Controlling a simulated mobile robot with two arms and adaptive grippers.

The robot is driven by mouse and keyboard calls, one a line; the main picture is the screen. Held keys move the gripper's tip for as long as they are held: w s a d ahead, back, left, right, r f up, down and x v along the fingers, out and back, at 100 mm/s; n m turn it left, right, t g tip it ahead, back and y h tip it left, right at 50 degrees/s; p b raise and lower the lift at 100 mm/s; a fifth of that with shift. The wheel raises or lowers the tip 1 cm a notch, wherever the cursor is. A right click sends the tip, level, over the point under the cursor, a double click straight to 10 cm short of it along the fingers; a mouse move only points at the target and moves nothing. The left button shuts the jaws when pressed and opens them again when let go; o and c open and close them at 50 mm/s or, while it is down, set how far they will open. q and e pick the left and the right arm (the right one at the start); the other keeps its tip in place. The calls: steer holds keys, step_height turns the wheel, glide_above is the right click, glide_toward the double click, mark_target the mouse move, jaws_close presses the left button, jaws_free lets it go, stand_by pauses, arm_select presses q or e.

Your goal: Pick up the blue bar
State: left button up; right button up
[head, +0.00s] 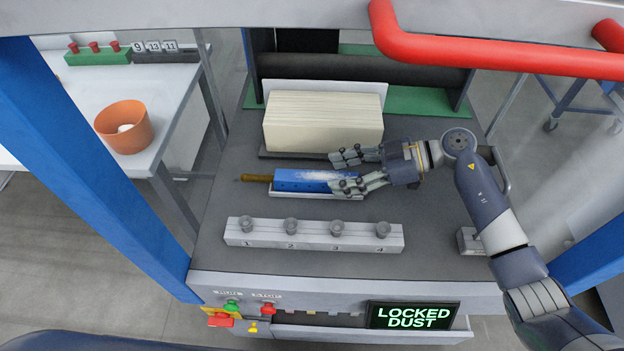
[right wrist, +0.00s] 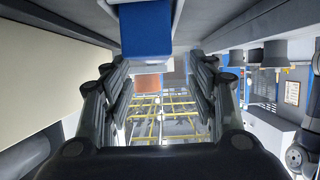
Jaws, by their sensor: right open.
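The blue bar (head: 290,183) lies on a pale tray (head: 310,195) on the grey machine bed, with a brown handle (head: 257,178) at its left end and whitish dust along its top. My right gripper (head: 347,173) comes in from the right, open, with one finger on each side of the bar's right end in the picture. In the right wrist view the bar's blue end (right wrist: 146,30) shows at the top, between the spread fingers (right wrist: 160,70). I cannot tell whether a finger touches it. My left gripper is not in view.
A stack of paper (head: 322,122) stands just behind the bar. A grey block with numbered knobs (head: 312,238) lies in front. A lit panel (head: 413,316) reads LOCKED DUST. A red rail (head: 480,55) crosses the upper right; an orange pot (head: 124,128) stands on the left table.

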mark_target(318, 176)
steer(key=shift+w+p+x, duration=0.15)
steer(key=shift+w+x, duration=0.05)
steer(key=shift+x, duration=1.25)
steer(key=shift+w+p+x, duration=0.15)
steer(key=shift+w+x, duration=0.05)
steer(key=shift+x, duration=1.25)
jaws_close()
